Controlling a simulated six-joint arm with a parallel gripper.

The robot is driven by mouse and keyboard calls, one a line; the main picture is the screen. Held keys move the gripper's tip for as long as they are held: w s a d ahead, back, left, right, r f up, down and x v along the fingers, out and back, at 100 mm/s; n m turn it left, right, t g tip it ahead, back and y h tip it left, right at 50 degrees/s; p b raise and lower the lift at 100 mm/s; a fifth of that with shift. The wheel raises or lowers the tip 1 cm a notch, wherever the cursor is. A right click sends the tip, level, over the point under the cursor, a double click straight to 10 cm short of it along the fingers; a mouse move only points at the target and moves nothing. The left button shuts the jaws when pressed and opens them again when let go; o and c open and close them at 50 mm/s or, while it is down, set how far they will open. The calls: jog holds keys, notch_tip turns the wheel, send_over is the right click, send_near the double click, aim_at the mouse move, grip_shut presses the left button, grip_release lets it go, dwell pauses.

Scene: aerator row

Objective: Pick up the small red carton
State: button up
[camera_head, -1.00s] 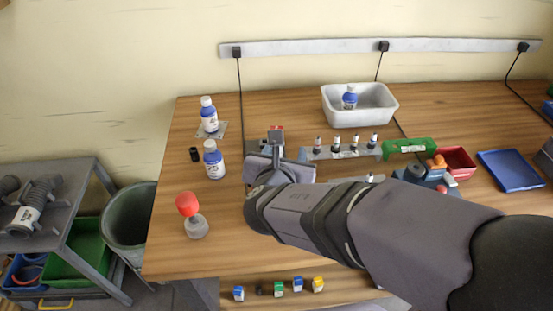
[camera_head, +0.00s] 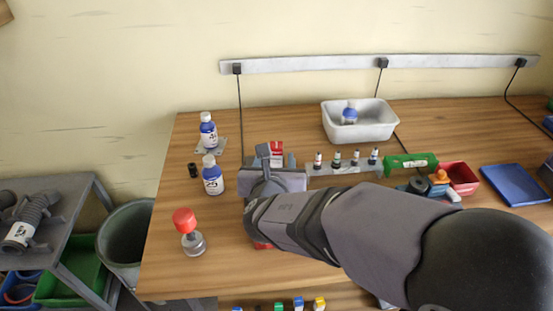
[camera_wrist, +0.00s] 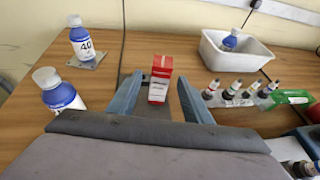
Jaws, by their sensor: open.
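The small red carton (camera_wrist: 160,80) stands upright on the table, red with a white lower face. In the wrist view it shows between the two blue fingers of my gripper (camera_wrist: 158,96), which are apart with a gap on each side of it. In the head view the top of the carton (camera_head: 277,148) shows just beyond my gripper (camera_head: 270,160), and my wrist hides its lower part. I cannot tell how deep the carton sits between the fingers.
A blue-and-white bottle (camera_head: 212,178) stands close left of my gripper, with another bottle (camera_head: 208,132) behind it. To the right is a rack with several small vials (camera_head: 337,160). A white tub (camera_head: 359,122) stands at the back. A red-topped object (camera_head: 188,230) is at front left.

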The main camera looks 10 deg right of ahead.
aim_at(276, 157)
jog(key=shift+x, duration=1.85)
jog(key=c, duration=1.1)
jog(key=shift+c, duration=0.2)
